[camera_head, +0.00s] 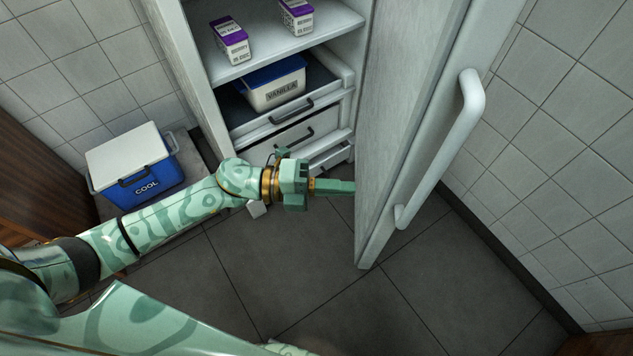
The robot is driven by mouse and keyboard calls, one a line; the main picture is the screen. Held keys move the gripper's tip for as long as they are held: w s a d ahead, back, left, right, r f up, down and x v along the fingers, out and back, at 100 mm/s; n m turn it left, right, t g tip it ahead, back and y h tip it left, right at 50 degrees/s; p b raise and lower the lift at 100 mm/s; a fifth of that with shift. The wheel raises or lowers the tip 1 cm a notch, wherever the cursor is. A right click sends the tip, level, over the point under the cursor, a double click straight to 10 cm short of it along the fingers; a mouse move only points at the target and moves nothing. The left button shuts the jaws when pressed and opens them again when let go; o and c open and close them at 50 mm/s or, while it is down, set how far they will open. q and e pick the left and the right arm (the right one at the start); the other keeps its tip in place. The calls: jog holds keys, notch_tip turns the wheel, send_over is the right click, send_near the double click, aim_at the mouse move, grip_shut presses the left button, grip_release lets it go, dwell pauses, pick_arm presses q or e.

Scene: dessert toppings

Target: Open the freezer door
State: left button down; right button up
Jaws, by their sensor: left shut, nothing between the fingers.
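The freezer door (408,110) stands open, swung out to the right of the freezer cabinet, with its inner face toward the left. Its long white handle (459,145) is on the outer face, to the right. My left gripper (348,187) is shut and empty. Its fingertips are at the lower inner face of the door, near the free edge; I cannot tell whether they touch it. The freezer interior is exposed, with an upper shelf (330,30) and drawers (285,138) below. My right gripper does not show.
Two purple-topped berry cartons (231,40) stand on the shelf. A vanilla tub (275,90) with a blue lid sits in the pulled-out upper drawer. A blue and white cooler (145,180) stands left of the freezer. A tiled wall (560,140) is right of the door.

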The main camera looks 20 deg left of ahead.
aim_at(392, 191)
pick_arm(q)
jog(key=b+x, duration=0.1)
jog(key=x, duration=0.5)
jog(key=shift+d+f, duration=0.1)
jog(key=shift+f, duration=0.05)
jog(key=shift+d, duration=0.15)
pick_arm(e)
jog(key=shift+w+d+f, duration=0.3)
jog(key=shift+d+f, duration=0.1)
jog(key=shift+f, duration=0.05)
pick_arm(q)
jog(key=shift+w+d, duration=0.1)
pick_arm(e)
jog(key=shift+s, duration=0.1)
